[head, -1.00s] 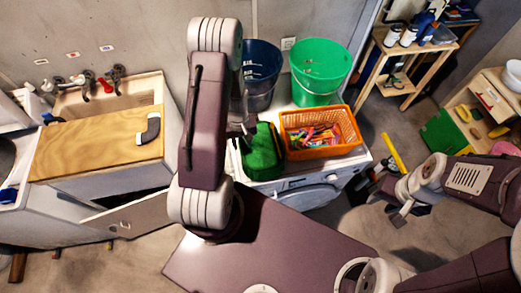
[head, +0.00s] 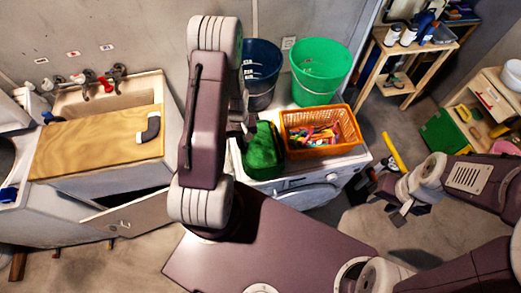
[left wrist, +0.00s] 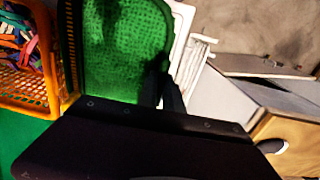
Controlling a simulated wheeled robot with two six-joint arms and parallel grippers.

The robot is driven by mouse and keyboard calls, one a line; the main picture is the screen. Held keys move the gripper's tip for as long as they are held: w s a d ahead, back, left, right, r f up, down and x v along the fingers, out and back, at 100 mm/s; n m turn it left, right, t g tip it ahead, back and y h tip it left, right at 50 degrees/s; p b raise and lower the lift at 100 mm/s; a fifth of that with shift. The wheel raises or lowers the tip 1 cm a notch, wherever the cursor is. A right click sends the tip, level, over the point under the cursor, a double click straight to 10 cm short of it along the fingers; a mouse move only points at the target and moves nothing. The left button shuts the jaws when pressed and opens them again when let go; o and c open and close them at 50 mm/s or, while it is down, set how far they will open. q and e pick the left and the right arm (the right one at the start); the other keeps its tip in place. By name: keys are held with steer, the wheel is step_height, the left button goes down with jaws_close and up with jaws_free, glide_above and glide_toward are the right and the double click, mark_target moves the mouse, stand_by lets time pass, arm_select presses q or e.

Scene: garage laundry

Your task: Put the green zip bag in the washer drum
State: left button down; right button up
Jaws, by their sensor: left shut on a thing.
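The green zip bag (head: 262,152) is at the left end of the white washer's top, beside the orange basket. It fills the upper middle of the left wrist view (left wrist: 118,45). My left gripper (head: 244,130) is shut on the bag at its upper left side; my arm hides part of that contact. I cannot tell whether the bag still touches the top. The washer (head: 325,172) shows its front and part of a round door from above; the inside of the drum is hidden. My right gripper (head: 402,212) is empty, off to the right, its finger gap too small to judge.
The orange basket (head: 340,150) of colourful pegs sits right of the bag. A green bucket (head: 318,75) and a dark blue bucket (head: 262,72) stand behind. A sink cabinet (head: 110,180) with an open door is left. Wooden shelves (head: 412,55) stand at back right.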

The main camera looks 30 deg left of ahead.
stand_by(0.9)
arm_select(q)
step_height(320, 180, up, 18)
steer(key=b, duration=0.2)
steer(key=shift+s, duration=0.1)
